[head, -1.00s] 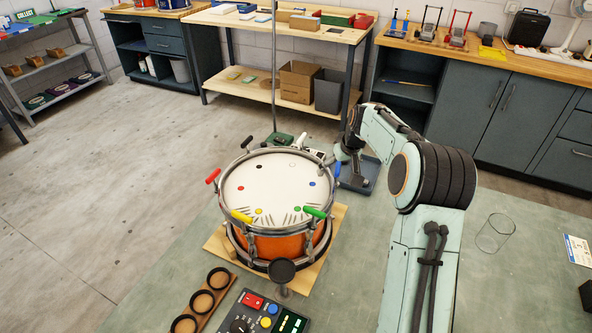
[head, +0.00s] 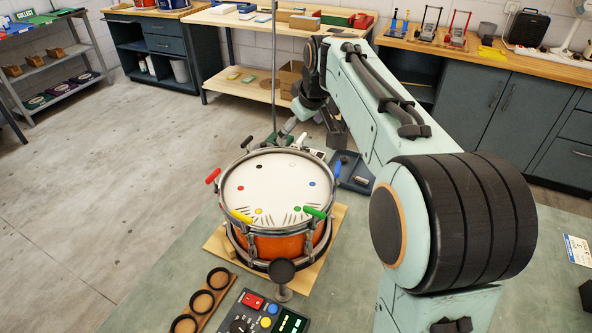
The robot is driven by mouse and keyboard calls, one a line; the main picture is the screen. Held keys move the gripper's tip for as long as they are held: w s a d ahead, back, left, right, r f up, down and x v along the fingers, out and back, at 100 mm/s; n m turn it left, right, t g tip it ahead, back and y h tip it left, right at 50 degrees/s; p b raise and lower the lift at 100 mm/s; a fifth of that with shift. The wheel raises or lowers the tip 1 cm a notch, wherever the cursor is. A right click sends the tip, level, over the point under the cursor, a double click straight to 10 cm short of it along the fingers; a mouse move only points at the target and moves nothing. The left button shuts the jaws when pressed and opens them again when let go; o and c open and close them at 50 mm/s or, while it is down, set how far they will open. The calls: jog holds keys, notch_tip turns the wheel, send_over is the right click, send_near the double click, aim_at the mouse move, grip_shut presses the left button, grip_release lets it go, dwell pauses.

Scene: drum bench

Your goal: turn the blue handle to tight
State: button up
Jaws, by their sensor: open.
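The orange drum (head: 278,244) stands on a wooden board with a white head and coloured handles around its rim. The blue handle (head: 337,169) is at the drum's right rim, near a blue dot (head: 311,184) on the head. It is small in the picture, and I cannot read how far it is turned. My gripper (head: 286,131) is raised behind the drum's far rim, above and to the left of the blue handle and apart from it. It is open and looks empty; its fingertips are small.
Red (head: 213,175), yellow (head: 240,216) and green (head: 314,212) handles stick out around the rim. A dark tray (head: 357,181) lies right of the drum. A control panel (head: 266,316) and a round black pad (head: 282,270) are in front. A clear glass is no longer visible.

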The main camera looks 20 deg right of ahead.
jog(key=s+a+r+n, duration=0.1)
jog(key=s+a+n, duration=0.2)
jog(key=s+n, duration=0.2)
jog(key=s+a+r+n+y, duration=0.1)
jog(key=s+a+n, duration=0.2)
jog(key=s, duration=0.6)
jog(key=shift+r+n+y, duration=0.3)
jog(key=shift+r+n, duration=0.05)
jog(key=shift+n, duration=1.05)
